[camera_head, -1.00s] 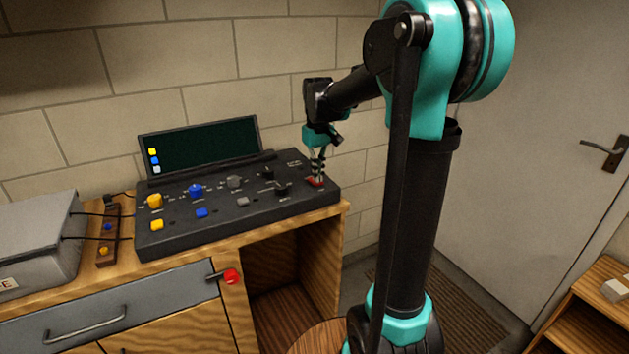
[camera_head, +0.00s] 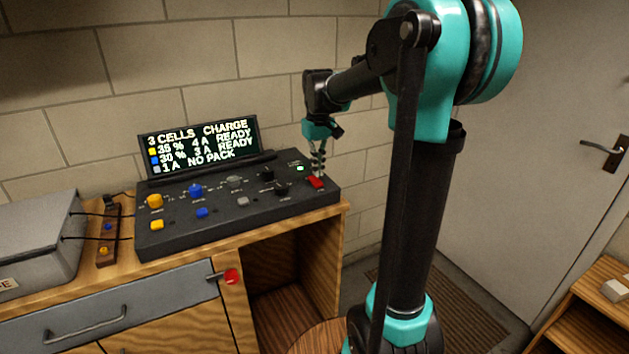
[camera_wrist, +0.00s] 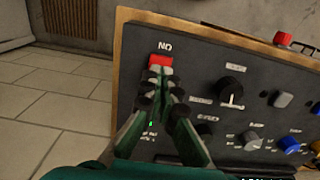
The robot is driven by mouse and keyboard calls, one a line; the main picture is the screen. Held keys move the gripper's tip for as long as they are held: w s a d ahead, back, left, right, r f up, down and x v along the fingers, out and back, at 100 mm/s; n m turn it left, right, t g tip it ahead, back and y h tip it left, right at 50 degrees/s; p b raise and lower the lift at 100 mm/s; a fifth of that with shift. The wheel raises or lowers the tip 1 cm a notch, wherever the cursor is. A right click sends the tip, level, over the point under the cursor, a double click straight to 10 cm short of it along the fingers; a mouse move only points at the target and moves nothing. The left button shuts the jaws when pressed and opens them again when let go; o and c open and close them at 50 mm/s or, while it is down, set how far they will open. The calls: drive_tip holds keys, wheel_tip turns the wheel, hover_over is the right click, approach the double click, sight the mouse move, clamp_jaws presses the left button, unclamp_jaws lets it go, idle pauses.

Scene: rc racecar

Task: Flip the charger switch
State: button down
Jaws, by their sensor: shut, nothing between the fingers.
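The charger (camera_head: 180,229) is a dark sloped console on the wooden bench, with knobs, buttons and a raised screen. Its red switch (camera_head: 316,182) is at the panel's right end, and a small green light (camera_head: 300,168) glows beside it. The screen (camera_head: 200,148) is lit and reads "3 CELLS CHARGE", with two READY lines and one NO PACK line. My gripper (camera_head: 319,173) is shut and empty, its tips right at the red switch. In the wrist view the tips (camera_wrist: 167,78) overlap the lower part of the red switch (camera_wrist: 160,61); I cannot tell whether they touch.
A grey box (camera_head: 38,243) and a small wooden strip with coloured buttons (camera_head: 108,238) stand left of the charger. A red-tipped lever (camera_head: 231,276) sticks out of the bench front. The brick wall is close behind; a door (camera_head: 540,150) is at right.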

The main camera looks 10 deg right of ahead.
drive_tip(key=shift+r, duration=2.15)
drive_tip(key=m+t, duration=0.2)
approach(332, 201)
drive_tip(key=s+a+f, duration=0.2)
drive_tip(key=s+f, duration=0.2)
drive_tip(key=f, duration=0.2)
drive_tip(key=s+d+f+m+t, duration=0.1)
drive_tip(key=s+d+f+t, duration=0.1)
drive_tip(key=s+f, duration=0.8)
drive_tip(key=s, duration=0.3)
drive_tip(key=shift+f+m, duration=0.3)
drive_tip(key=shift+f, duration=0.05)
